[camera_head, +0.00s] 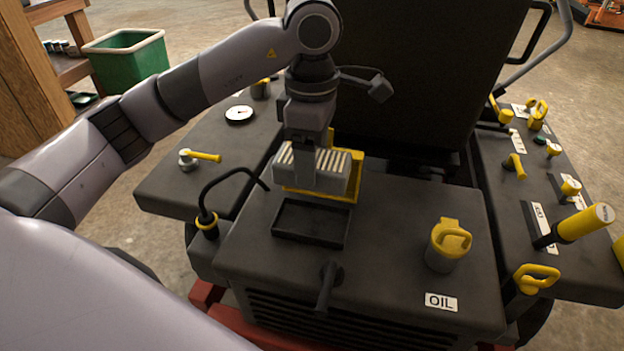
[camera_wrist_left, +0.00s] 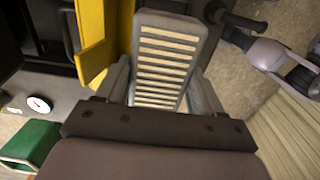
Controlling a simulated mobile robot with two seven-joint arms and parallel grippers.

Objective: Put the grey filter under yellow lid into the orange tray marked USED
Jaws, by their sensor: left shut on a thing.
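The grey filter (camera_head: 336,168), a slab with pale pleats, is held by my left gripper (camera_head: 305,180) above the dark machine. In the left wrist view the filter (camera_wrist_left: 164,58) sits between the two fingers (camera_wrist_left: 160,92), which are shut on its sides. The yellow lid (camera_head: 355,176) stands raised behind the filter and is partly hidden by it. In the wrist view the lid (camera_wrist_left: 95,45) is left of the filter. An empty-looking dark rectangular recess (camera_head: 310,223) lies open in front of the lid. No orange tray marked USED shows. My right gripper does not show.
A yellow-capped oil filler (camera_head: 449,245) stands at right near an OIL label (camera_head: 441,302). A bent black hook-like rod (camera_head: 207,195) rises left of the recess. Yellow-handled levers (camera_head: 580,222) stand on the right panel. A green bin (camera_head: 130,62) is on the floor at back left.

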